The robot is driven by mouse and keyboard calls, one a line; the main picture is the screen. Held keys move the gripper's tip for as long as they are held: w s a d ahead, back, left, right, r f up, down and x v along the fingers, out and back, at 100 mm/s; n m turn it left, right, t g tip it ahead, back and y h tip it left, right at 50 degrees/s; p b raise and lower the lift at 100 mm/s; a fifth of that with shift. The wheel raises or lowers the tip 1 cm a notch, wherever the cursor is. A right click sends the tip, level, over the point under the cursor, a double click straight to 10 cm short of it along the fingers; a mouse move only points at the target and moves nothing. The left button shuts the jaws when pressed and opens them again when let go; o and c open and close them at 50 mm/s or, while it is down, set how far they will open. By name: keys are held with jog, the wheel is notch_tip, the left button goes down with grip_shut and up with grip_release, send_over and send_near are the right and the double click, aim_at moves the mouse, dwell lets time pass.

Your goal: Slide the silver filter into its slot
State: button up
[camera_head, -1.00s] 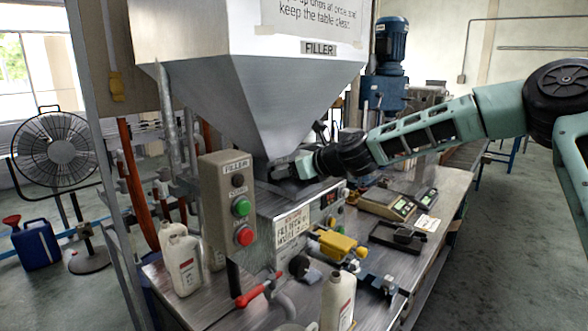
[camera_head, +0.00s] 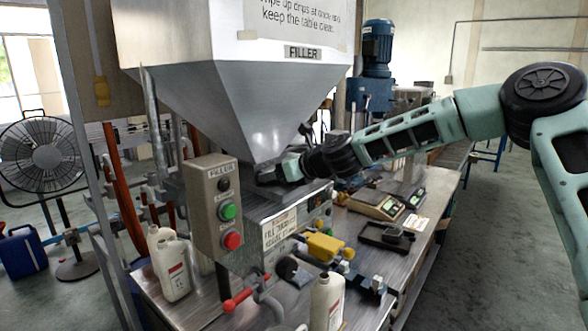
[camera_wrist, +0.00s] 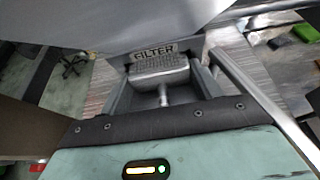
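The silver filter (camera_wrist: 160,75), a ribbed metal block with a short stem, shows in the wrist view just below a FILTER label (camera_wrist: 154,51). Dark grey bars flank it on both sides; I cannot tell which are fingers and which are slot walls. My gripper (camera_head: 272,174) is at the opening under the filler's hopper (camera_head: 235,105) in the head view. Its fingertips are hidden there, and so is the filter. How deep the filter sits in its slot, and whether my fingers press on it, is unclear.
The FILLER button box (camera_head: 216,208) stands left of my gripper. White bottles (camera_head: 172,268) and (camera_head: 326,302), a red-handled valve (camera_head: 243,296) and a yellow part (camera_head: 325,246) are on the metal table. Scales (camera_head: 377,204) stand to the right. The sloping hopper is close above.

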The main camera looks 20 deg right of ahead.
jog(key=shift+w+a+r+b, duration=0.15)
jog(key=shift+a+r+b, duration=0.1)
jog(key=shift+r+b, duration=0.3)
jog(key=shift+s+d, duration=0.1)
jog(key=shift+s, duration=0.2)
jog(key=shift+o, duration=0.8)
jog(key=f+b+v, duration=0.1)
jog(key=b+v, duration=0.3)
jog(key=v, duration=1.1)
jog(key=shift+d+r, duration=0.2)
jog(key=shift+d, duration=0.4)
jog(key=shift+s+d+r, duration=0.1)
jog(key=shift+s+d, duration=0.05)
jog(key=shift+s, duration=0.2)
jog(key=shift+s+d+r, duration=0.15)
jog(key=shift+s, duration=0.2)
